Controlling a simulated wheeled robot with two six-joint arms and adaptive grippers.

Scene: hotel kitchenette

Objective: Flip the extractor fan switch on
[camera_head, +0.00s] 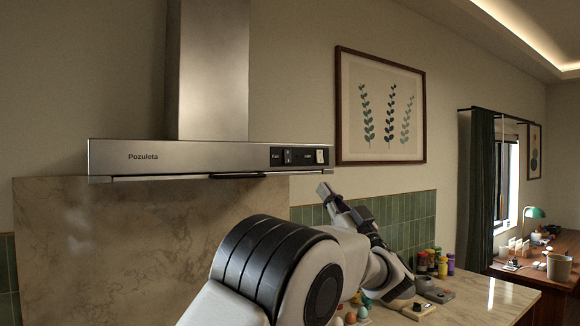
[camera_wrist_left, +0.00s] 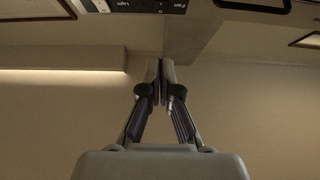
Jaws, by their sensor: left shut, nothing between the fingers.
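The steel extractor hood (camera_head: 215,155) is on the wall. A black control panel at its right front end carries a dark fan switch (camera_head: 288,156), labelled "Fan", and a pale light switch (camera_head: 321,156) to its right. My left gripper (camera_head: 325,188) is shut and empty, pointing up below the right end of the hood, apart from the panel in the picture. In the left wrist view its fingertips (camera_wrist_left: 160,65) meet, and the control panel (camera_wrist_left: 150,6) is cut off at the top edge, upside down. My right gripper is not in view.
A framed plant print (camera_head: 380,108) hangs right of the hood. Below are a marble backsplash (camera_head: 110,240), green tiles (camera_head: 415,210) and a counter (camera_head: 490,300) with several jars (camera_head: 432,262). The space before the panel looks clear.

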